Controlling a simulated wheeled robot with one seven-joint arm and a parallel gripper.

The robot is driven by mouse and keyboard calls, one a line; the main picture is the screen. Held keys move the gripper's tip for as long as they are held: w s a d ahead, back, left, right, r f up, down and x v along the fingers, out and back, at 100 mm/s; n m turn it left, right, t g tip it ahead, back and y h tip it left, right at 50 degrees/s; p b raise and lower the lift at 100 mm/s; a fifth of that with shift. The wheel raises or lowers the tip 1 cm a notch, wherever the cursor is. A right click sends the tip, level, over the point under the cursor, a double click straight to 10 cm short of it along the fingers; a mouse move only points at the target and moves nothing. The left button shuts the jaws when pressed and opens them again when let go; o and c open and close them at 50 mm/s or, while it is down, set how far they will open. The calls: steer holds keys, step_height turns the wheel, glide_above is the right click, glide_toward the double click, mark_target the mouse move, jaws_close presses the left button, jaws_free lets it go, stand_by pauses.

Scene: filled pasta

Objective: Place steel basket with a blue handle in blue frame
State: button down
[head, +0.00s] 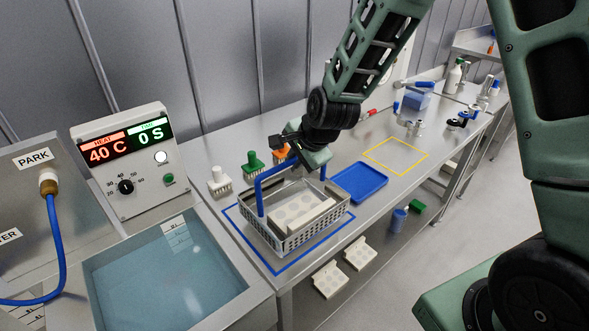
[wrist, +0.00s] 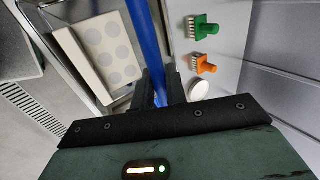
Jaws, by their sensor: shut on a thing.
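The steel basket (head: 288,232) with perforated walls is in the head view, within the blue frame (head: 284,268) marked on the bench. I cannot tell whether its bottom touches the bench. A pale block with round recesses (head: 304,212) lies inside it; the block also shows in the wrist view (wrist: 100,58). The blue handle (head: 258,196) arches over the basket and crosses the wrist view (wrist: 147,45). My gripper (wrist: 161,92) is shut on the blue handle. In the head view its fingers are partly hidden behind the wrist.
A water bath (head: 165,275) lies at left below a control box (head: 125,165). Behind the basket stand white, green (head: 253,163) and orange brushes. A blue tray (head: 360,182) lies close at right, and an empty yellow frame (head: 395,155) beyond it.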

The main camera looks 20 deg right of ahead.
steer(key=shift+f, duration=1.4)
steer(key=c, duration=1.4)
jaws_free()
steer(key=b+v, duration=0.2)
steer(key=v, duration=1)
steer(key=s+a+n+g, duration=0.3)
steer(key=s+a+n, duration=0.2)
steer(key=s+n, duration=0.6)
steer(key=s+a+f+n+g+h+b, duration=0.1)
steer(key=s+a+n, duration=0.3)
steer(key=s+n, duration=0.7)
steer(key=shift+s+a+f+g, duration=0.2)
steer(key=shift+s+a+g, duration=0.2)
steer(key=shift+s+g, duration=0.85)
